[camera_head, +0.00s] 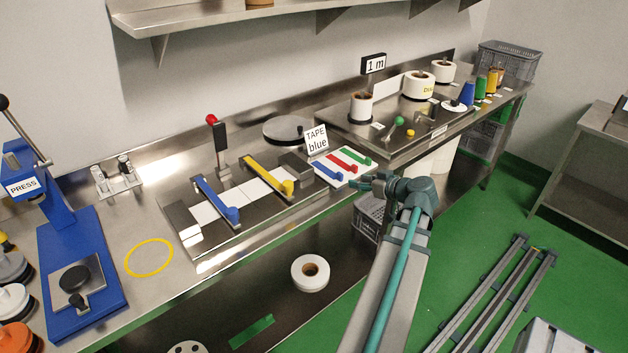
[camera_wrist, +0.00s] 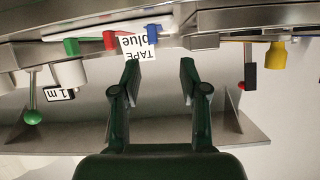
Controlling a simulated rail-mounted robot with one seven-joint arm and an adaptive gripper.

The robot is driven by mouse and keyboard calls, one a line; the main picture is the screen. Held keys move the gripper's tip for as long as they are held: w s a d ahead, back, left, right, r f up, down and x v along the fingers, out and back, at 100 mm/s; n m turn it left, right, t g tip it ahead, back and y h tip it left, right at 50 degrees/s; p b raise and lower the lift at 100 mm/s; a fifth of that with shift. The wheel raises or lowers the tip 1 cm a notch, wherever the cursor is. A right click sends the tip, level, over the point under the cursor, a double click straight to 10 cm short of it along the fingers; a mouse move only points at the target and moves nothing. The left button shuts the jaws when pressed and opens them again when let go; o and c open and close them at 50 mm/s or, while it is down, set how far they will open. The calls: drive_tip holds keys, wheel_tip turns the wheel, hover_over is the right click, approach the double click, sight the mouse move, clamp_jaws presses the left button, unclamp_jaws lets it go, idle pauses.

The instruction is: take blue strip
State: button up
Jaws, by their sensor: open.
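The blue strip (camera_head: 328,172) lies on a white card (camera_head: 321,177) on the steel bench, beside a red strip (camera_head: 342,162) and a green strip (camera_head: 354,155). A sign reading "TAPE blue" (camera_head: 316,139) stands just behind the card. My gripper (camera_head: 361,185) is at the card's right front, apart from the strips and empty. In the upside-down wrist view my gripper (camera_wrist: 160,72) has its two fingers spread. Beyond them the blue strip's end (camera_wrist: 152,33) shows near the sign (camera_wrist: 138,42), with the red strip (camera_wrist: 109,40) to its left.
Left of the card is a metal fixture with a blue lever (camera_head: 216,200) and a yellow lever (camera_head: 267,174). A raised steel stand (camera_head: 385,142) with rolls is behind right. A blue press (camera_head: 75,270) stands far left. The bench's front edge is close to my gripper.

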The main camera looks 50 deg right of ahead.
sight(343, 176)
drive_tip(key=shift+n, duration=0.5)
drive_tip(key=x, duration=0.2)
drive_tip(key=p+x, duration=0.1)
drive_tip(key=d+x, duration=0.1)
drive_tip(key=x, duration=0.1)
drive_tip(key=shift+w+f+p, duration=0.15)
drive_tip(key=shift+w+p, duration=0.15)
drive_tip(key=shift+p, duration=0.05)
drive_tip(key=p+x, duration=0.2)
drive_tip(key=x, duration=0.2)
drive_tip(key=shift+w+d+p, duration=0.15)
drive_tip(key=shift+d+p, duration=0.1)
drive_tip(key=shift+p, duration=0.05)
drive_tip(key=shift+w+f, duration=0.1)
drive_tip(key=shift+w, duration=0.25)
drive_tip(key=c, duration=0.6)
